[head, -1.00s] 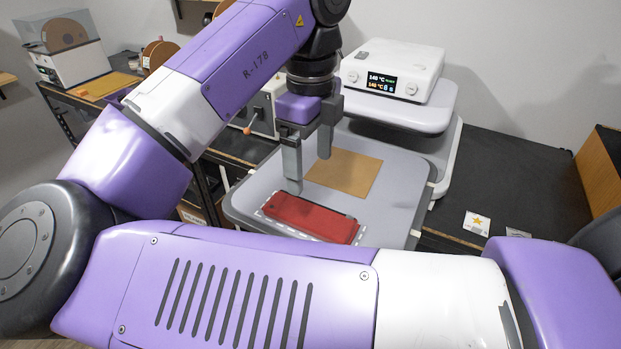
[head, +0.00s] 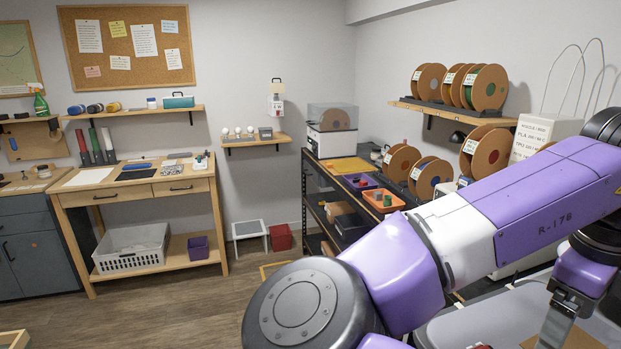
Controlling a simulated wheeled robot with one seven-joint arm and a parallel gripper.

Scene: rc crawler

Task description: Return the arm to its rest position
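My purple and white arm (head: 560,190) reaches across the lower right of the head view, still stretched out over a grey work surface (head: 480,318). My gripper (head: 560,318) is at the lower right edge and partly cut off. One grey finger shows, pointing down, and its tip meets the bottom of the picture. The other finger is not clearly seen, so its opening cannot be told. A small part of the brown square (head: 565,340) shows at the bottom edge beside the finger.
A dark bench (head: 345,185) with orange (head: 384,201) and purple (head: 357,182) trays stands behind my arm. Spools (head: 490,88) line a wall shelf at right. A wooden workbench (head: 140,190) stands at left. The wooden floor (head: 190,310) between is largely clear.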

